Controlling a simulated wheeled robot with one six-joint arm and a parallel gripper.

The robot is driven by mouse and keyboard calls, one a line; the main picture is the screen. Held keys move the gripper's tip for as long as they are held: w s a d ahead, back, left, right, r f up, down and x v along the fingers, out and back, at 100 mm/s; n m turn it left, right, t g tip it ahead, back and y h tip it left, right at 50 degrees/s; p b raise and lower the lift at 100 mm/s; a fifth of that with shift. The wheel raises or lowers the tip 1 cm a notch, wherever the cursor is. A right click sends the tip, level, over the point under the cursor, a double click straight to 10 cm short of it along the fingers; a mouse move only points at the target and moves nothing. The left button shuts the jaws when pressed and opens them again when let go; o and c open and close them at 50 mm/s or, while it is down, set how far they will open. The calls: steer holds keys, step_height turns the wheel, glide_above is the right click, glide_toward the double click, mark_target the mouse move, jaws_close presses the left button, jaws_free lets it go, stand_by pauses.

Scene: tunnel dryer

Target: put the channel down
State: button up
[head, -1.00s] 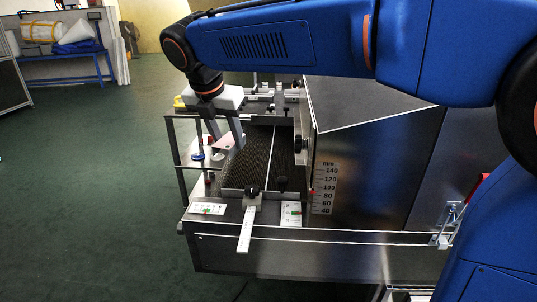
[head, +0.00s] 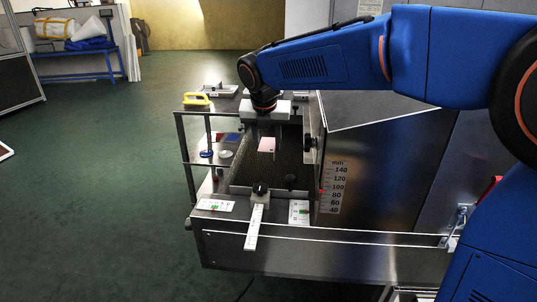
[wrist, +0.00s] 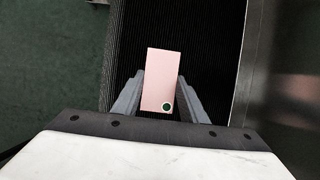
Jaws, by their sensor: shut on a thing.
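The channel is a pale pink piece (head: 267,144), held between the fingers of my gripper (head: 265,149). In the wrist view the channel (wrist: 160,72) looks like an upright pink rectangle with a round hole, ringed in white, at its lower right corner. My gripper (wrist: 160,84) is shut on it, with a grey finger on each side. Both are over the dark ribbed belt (head: 240,174) of the dryer. I cannot tell whether the channel's underside touches the belt.
A black knob with a white scale (head: 254,228) stands at the belt's front edge. The metal housing (head: 375,160) walls the right side.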

steer(key=shift+f, duration=2.05)
steer(key=o, duration=1.1)
steer(key=shift+f, duration=0.1)
steer(key=v, duration=1.2)
